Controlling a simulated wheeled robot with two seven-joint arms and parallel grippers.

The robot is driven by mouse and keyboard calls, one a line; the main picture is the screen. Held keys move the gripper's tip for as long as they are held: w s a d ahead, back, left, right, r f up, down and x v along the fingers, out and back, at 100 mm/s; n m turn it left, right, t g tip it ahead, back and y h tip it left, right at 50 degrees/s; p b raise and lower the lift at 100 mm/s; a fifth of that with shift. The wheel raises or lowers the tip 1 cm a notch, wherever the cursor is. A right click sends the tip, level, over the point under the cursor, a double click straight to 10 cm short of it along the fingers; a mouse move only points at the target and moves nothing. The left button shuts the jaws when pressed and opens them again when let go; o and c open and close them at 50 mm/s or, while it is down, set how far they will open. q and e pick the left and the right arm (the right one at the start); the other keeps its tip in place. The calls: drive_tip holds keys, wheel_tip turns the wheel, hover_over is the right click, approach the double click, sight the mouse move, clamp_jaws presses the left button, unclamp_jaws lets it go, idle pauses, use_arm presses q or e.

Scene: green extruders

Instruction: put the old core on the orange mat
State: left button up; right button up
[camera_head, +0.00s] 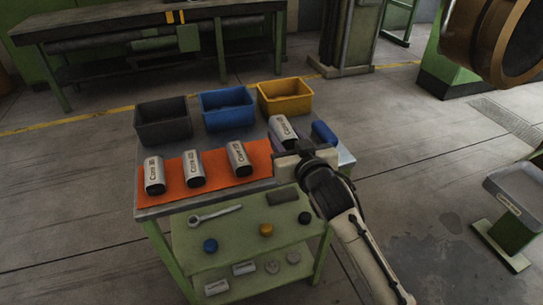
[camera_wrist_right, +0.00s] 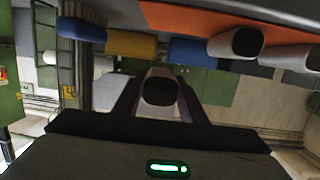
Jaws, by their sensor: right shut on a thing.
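The orange mat (camera_head: 217,172) lies on the front left of the table top. A fourth silver core (camera_head: 283,129) is right of the mat, at my right gripper (camera_head: 293,154). In the right wrist view this core (camera_wrist_right: 160,88) sits between the two fingers, which are shut on it, with its dark open end facing the camera. Its label cannot be read. My left gripper is not in view.
A black bin (camera_head: 162,132), a blue bin (camera_head: 226,122) and a yellow bin (camera_head: 285,104) line the table's back edge. A blue cylinder (camera_head: 323,133) stands right of the held core. The lower shelf (camera_head: 235,232) holds a wrench and small parts.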

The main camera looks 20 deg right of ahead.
sight(276, 126)
drive_tip(key=shift+y, duration=0.4)
drive_tip(key=w, duration=0.1)
drive_tip(key=w+a+r, duration=0.1)
drive_tip(key=w+r, duration=0.1)
drive_tip(key=shift+a+r, duration=0.2)
drive_tip(key=shift+a, duration=0.05)
drive_tip(key=shift+w+a+f+n, duration=0.15)
drive_tip(key=shift+w+f+n, duration=0.05)
drive_tip(key=shift+f+n, duration=0.1)
wheel_tip(276, 126, down, 9)
drive_tip(key=shift+b, duration=0.45)
drive_tip(key=o, duration=0.9)
drive_tip(key=shift+f, duration=0.3)
drive_tip(key=o, duration=0.5)
drive_tip(key=shift+c, duration=0.2)
drive_tip(key=shift+r, duration=0.15)
